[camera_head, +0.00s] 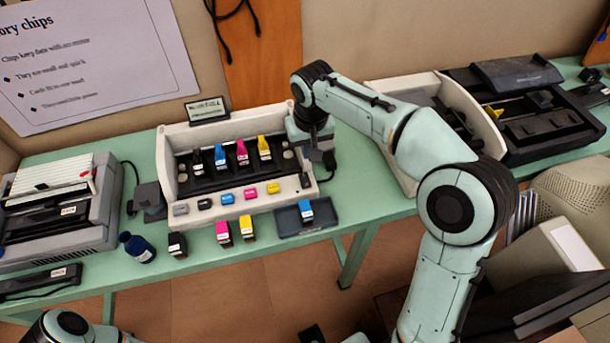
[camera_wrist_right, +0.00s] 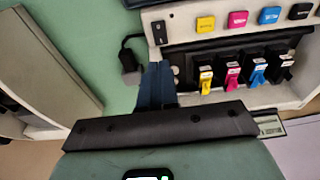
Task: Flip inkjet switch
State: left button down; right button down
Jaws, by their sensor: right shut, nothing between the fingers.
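The inkjet printer (camera_head: 290,186) is a white open-topped unit on the green table, with black, blue, magenta and yellow cartridges inside and coloured buttons along its front. The switch is a small black rocker (camera_wrist_right: 160,33) on the front panel, beside the yellow button; it also shows at the panel's right end in the head view (camera_head: 306,181). My right gripper (camera_head: 320,154) points down at the printer's right side. In the wrist view its blue-grey fingers (camera_wrist_right: 157,82) are together and empty, apart from the switch. My left gripper is out of view; only part of that arm shows.
Loose cartridges (camera_head: 223,233) and a dark tray (camera_head: 290,227) stand in front of the printer. A dark blue bottle (camera_head: 138,248) and another printer (camera_head: 60,215) are to the left. A black plug and cable (camera_wrist_right: 130,65) lie beside the inkjet. More devices (camera_head: 520,105) stand right.

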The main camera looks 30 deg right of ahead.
aim_at(303, 176)
pick_arm(q)
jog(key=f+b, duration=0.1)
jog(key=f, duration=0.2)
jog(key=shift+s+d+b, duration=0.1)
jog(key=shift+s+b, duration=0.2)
jog(key=shift+b, duration=0.1)
pick_arm(e)
jog(key=shift+w+r+t, duration=0.15)
jog(key=shift+r+t, duration=0.15)
jog(key=shift+r, duration=0.25)
